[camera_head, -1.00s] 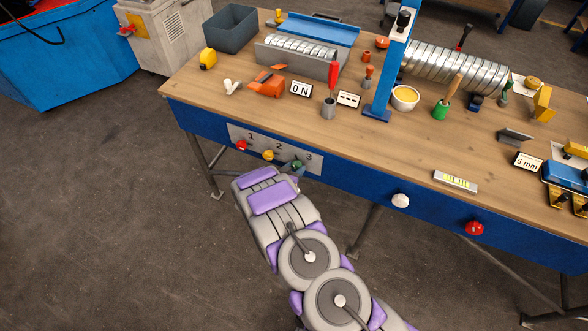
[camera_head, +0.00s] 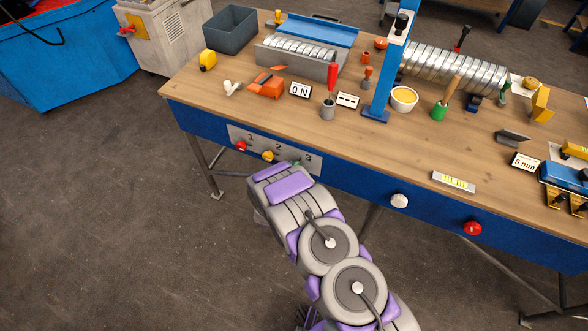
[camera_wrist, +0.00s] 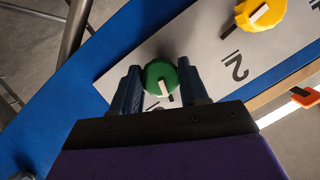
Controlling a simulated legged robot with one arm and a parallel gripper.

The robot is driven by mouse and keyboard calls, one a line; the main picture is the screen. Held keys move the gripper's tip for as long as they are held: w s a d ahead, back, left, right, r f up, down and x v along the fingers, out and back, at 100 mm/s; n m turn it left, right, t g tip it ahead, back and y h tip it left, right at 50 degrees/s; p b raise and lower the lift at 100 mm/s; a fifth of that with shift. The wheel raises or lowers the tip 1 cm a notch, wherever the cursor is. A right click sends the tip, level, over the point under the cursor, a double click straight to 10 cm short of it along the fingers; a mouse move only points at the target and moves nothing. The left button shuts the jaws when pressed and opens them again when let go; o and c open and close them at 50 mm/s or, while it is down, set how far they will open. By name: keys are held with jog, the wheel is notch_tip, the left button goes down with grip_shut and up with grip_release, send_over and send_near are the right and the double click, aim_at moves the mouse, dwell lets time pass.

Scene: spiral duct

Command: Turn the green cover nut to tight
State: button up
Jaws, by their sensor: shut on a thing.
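The green cover nut (camera_wrist: 158,76) is a round green knob with a white bar on its face. It sits on the grey plate (camera_wrist: 125,58) on the bench's blue front, by the number 3. My gripper (camera_wrist: 161,84) is shut on it, with one dark finger on each side in the wrist view. The white bar points down and slightly right in that picture. In the head view only a bit of the green nut (camera_head: 297,163) shows above my arm, and my fingers are hidden there.
A yellow knob (camera_wrist: 262,12) sits beside the number 2, close to the green nut, and a red knob (camera_head: 242,146) by number 1. A white knob (camera_head: 399,201) and a red button (camera_head: 473,228) are further right on the bench front. The bench top (camera_head: 330,140) overhangs above.

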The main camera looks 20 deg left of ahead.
jog(key=shift+s+d+f+m+t+y+p, duration=0.1)
jog(key=shift+m+t+y+p, duration=0.6)
jog(key=shift+m, duration=1)
jog(key=shift+w+d+f+m+t+y+p, duration=0.15)
jog(key=shift+m+t+y+p, duration=0.2)
jog(key=shift+m+y+p, duration=0.95)
jog(key=shift+s+a+f+m+t+y+p, duration=0.15)
jog(key=shift+m+t+p, duration=0.45)
jog(key=shift+m, duration=1.5)
jog(key=shift+d, duration=0.2)
jog(key=o, duration=1.1)
jog(key=shift+r, duration=0.1)
jog(key=shift+c, duration=0.2)
jog(key=shift+a, duration=0.1)
